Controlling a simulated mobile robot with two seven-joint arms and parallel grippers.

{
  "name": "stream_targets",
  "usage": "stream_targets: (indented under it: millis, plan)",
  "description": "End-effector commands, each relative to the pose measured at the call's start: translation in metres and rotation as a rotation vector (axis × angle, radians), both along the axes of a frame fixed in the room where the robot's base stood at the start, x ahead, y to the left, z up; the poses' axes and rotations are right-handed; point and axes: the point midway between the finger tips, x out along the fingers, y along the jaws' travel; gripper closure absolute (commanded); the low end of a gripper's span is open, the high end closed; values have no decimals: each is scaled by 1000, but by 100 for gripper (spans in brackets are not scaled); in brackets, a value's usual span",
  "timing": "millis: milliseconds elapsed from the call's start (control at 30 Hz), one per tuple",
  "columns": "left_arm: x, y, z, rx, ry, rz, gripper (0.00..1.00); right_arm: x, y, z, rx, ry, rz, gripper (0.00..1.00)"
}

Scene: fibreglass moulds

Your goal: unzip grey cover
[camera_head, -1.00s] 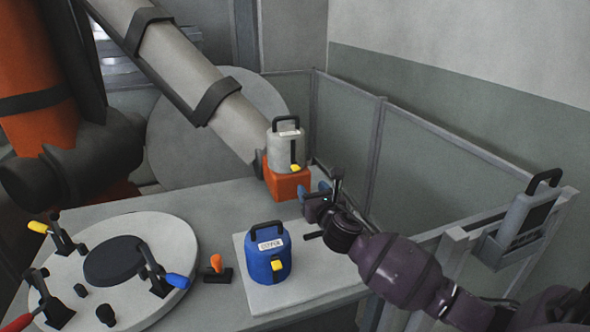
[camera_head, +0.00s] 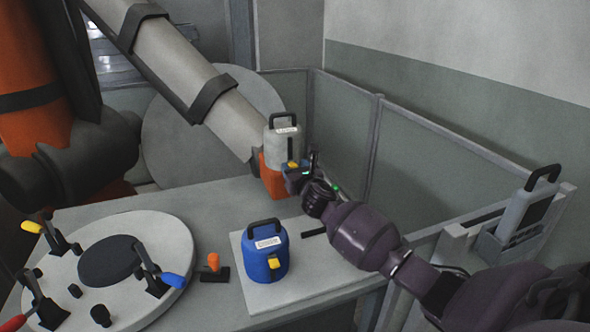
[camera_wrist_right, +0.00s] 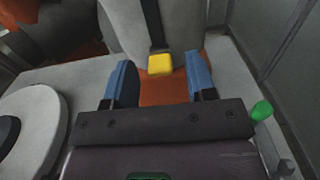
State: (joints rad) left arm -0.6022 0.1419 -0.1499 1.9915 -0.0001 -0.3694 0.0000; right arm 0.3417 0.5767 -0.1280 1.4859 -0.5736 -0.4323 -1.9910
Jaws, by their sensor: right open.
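The grey cover (camera_head: 283,143) stands upright on an orange block at the back of the table, with a black handle on top and a dark zip strip down its front. In the right wrist view the grey cover (camera_wrist_right: 184,28) fills the top middle, with a yellow zip pull (camera_wrist_right: 160,64) at the strip's lower end. My right gripper (camera_head: 294,166) is at the front of the cover. Its blue fingers (camera_wrist_right: 162,75) are open on either side of the pull, which lies between and slightly beyond their tips. Contact is not visible. My left gripper is not in view.
A blue cover (camera_head: 266,253) with a yellow pull stands on a pale board (camera_head: 318,279) in front. A round plate (camera_head: 177,240) with several clamps lies at left. A large robot arm (camera_head: 190,75) reaches down behind the grey cover. Panels (camera_head: 425,165) border the right.

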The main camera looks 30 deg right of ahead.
Motion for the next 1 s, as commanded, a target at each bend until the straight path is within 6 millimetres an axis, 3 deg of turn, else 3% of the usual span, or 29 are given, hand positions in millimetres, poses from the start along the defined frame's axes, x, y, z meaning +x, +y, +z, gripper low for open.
stream_targets:
  millis: [267,600,867,1000]
  plan:
    - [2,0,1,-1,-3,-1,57,1,0,0,1,0,0,49]
    - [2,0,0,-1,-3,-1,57,1,0,0,0,0,0,100]
    - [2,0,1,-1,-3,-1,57,3,0,2,0,-1,0,100]
    - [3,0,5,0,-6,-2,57,15,1,12,1,-2,2,100]
